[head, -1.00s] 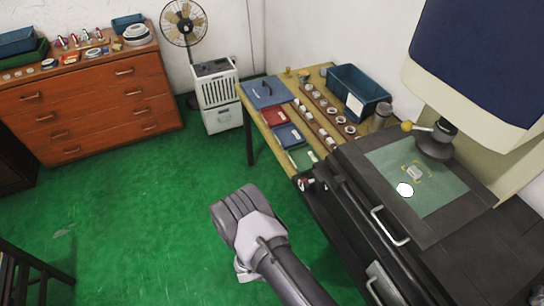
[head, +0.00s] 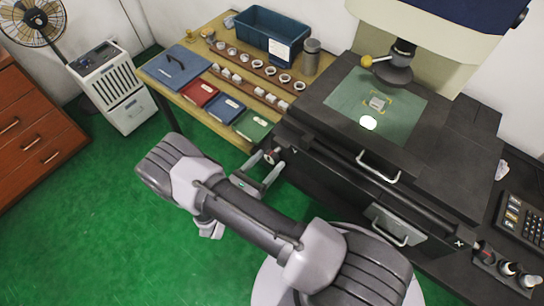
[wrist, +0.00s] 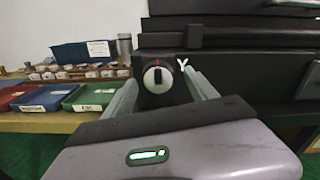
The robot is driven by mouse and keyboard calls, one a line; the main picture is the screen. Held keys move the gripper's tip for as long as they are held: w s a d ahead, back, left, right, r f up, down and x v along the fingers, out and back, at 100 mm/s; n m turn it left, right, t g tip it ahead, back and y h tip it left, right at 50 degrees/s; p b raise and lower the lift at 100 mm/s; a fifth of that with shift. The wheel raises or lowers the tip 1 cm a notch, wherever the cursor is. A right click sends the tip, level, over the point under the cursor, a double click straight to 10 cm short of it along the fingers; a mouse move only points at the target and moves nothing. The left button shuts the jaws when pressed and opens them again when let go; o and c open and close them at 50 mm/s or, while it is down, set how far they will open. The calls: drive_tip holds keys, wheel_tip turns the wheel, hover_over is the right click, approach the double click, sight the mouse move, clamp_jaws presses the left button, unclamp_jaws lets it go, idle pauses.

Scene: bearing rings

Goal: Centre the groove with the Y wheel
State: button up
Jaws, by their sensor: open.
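The Y wheel (wrist: 157,78) is a dark round knob with a white face and a red mark, beside a white letter Y. It sits on the dark front of the measuring machine, and in the head view it shows (head: 270,156) at the machine's left end. My gripper (wrist: 162,84) is open, with one finger on each side of the wheel in the wrist view. I cannot tell whether the fingers touch it. A small grey part (head: 377,103) lies on the green glass stage (head: 408,115) inside yellow corner marks. Its groove is too small to make out.
A wooden table (head: 190,100) left of the machine holds coloured trays, rows of rings, a blue bin (head: 268,35) and a grey cylinder (head: 311,57). A handle (head: 378,168) sticks out from the stage front. Green floor lies open at left.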

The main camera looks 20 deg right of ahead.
drive_tip(key=shift+x, duration=1.4)
drive_tip(key=shift+w, duration=0.1)
drive_tip(key=c, duration=1.4)
drive_tip(key=shift+a+m, duration=0.1)
drive_tip(key=shift+m, duration=0.3)
drive_tip(key=m+b, duration=0.1)
drive_tip(key=m, duration=0.2)
drive_tip(key=shift+m, duration=0.4)
drive_tip(key=m+b, duration=0.1)
drive_tip(key=m, duration=0.3)
drive_tip(key=shift+m, duration=0.7)
